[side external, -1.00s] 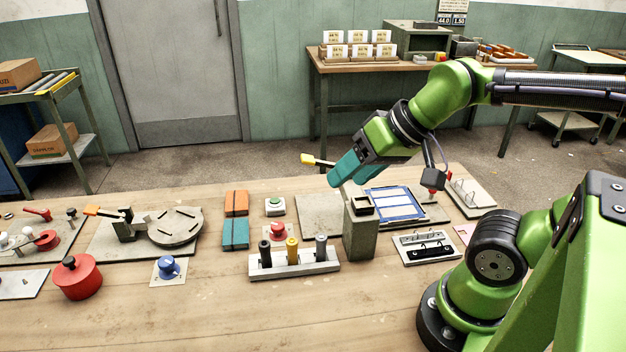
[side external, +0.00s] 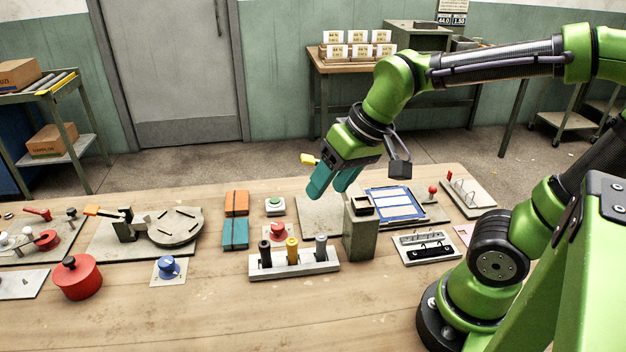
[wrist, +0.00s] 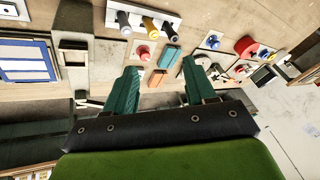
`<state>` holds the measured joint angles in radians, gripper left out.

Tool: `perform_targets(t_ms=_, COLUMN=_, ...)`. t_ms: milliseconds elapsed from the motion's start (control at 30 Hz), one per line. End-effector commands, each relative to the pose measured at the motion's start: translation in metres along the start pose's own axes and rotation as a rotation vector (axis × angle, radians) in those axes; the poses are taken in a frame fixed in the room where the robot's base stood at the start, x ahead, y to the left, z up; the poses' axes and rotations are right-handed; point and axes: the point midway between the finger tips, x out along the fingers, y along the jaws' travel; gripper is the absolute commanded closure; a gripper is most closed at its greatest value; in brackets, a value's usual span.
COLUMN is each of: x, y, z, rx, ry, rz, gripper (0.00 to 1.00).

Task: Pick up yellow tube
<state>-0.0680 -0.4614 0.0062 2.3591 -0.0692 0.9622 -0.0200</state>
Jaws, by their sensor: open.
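The yellow tube (side external: 292,251) stands upright in the middle slot of a pale rack (side external: 268,268) near the table's front. A black tube (side external: 265,254) stands to its left and a grey tube (side external: 321,248) to its right. In the wrist view the yellow tube (wrist: 149,24) shows near the top, in the same rack. My gripper (side external: 330,189) has teal fingers. It is open and empty, in the air behind and above the rack, well apart from the tube. The wrist view shows the two fingers (wrist: 160,80) spread with nothing between them.
A grey-green box post (side external: 360,235) stands just right of the rack. A red button (side external: 278,231) sits behind the rack. Orange (side external: 236,203) and teal (side external: 235,233) blocks lie to the left. A red pot (side external: 77,279) and blue knob (side external: 168,267) are further left. The front table strip is clear.

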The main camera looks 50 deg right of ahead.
Motion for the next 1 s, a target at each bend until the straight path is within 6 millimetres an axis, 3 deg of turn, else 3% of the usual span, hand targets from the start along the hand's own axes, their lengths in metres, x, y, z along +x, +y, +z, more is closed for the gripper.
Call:
perform_targets(t_ms=300, x=0.058, y=-0.024, z=-0.039, rx=-0.209, ry=-0.315, rz=0.162, gripper=0.45)
perform_targets(t_ms=400, x=0.065, y=-0.027, z=-0.048, rx=-0.252, ry=-0.366, rz=0.197, gripper=0.45)
perform_targets(t_ms=500, x=0.060, y=-0.028, z=-0.056, rx=-0.275, ry=-0.380, rz=0.215, gripper=0.45)
perform_targets(t_ms=667, x=0.073, y=-0.021, z=-0.047, rx=-0.284, ry=-0.400, rz=0.220, gripper=0.45)
perform_targets(t_ms=1000, x=0.138, y=-0.002, z=-0.021, rx=-0.281, ry=-0.400, rz=0.219, gripper=0.45)
